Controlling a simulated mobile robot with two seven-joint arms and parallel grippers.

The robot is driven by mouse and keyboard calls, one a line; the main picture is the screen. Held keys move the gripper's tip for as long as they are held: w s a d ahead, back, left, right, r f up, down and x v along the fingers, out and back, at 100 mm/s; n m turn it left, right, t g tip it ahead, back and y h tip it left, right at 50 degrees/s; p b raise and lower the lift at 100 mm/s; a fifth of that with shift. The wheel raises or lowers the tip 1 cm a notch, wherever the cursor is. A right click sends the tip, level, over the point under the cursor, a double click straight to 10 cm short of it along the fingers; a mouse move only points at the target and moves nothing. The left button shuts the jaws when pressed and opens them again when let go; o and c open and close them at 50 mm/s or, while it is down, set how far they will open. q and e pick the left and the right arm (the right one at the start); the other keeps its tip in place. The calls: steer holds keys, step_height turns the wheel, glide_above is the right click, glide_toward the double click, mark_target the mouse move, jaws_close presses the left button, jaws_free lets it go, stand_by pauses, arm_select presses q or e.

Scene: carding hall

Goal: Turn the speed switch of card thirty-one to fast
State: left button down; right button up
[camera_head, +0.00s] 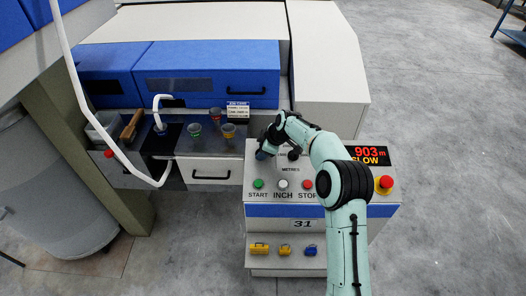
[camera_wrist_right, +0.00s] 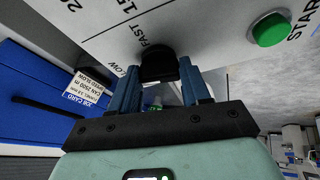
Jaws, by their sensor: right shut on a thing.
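The control panel (camera_head: 262,196) of card 31 carries the speed switch, a black knob (camera_wrist_right: 160,64) with SLOW and FAST printed beside it in the wrist view. My right gripper (camera_head: 263,153) is at the panel's upper left, and its blue fingers (camera_wrist_right: 160,88) are shut on the knob. The gripper mostly hides the knob in the head view, and I cannot tell which way its pointer faces. The display (camera_head: 369,155) reads 903 m and SLOW. My left gripper is not in view.
Start (camera_head: 258,184), inch (camera_head: 283,184) and stop (camera_head: 307,184) buttons sit below the gripper. A red emergency button (camera_head: 385,182) is at the right. A second dark knob (camera_head: 294,154) is close by. A job card (camera_head: 237,110) and several small cups stand left.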

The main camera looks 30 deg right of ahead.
steer(key=m, duration=0.1)
steer(key=m+t+b, duration=0.1)
steer(key=shift+s+a+f+m+h, duration=0.1)
steer(key=shift+a+f+m+h, duration=0.05)
steer(key=shift+m+h, duration=0.2)
steer(key=m+h+b, duration=0.1)
steer(key=m, duration=0.2)
steer(key=shift+a+b, duration=0.1)
steer(key=shift+b, duration=0.2)
steer(key=m+h, duration=0.1)
steer(key=m, duration=0.2)
steer(key=m+h+b, duration=0.1)
steer(key=m, duration=0.2)
steer(key=shift+a+m+t+h+b, duration=0.2)
steer(key=shift+m+t+h+b, duration=0.05)
steer(key=shift+t+b, duration=0.05)
arm_select(q)
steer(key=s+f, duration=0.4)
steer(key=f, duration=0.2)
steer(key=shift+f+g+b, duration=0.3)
steer(key=shift+b, duration=0.05)
arm_select(e)
steer(key=shift+m+h, duration=0.7)
steer(key=shift+m, duration=1.3)
steer(key=shift+g, duration=0.4)
steer(key=o, duration=1.1)
steer(key=shift+c, duration=0.2)
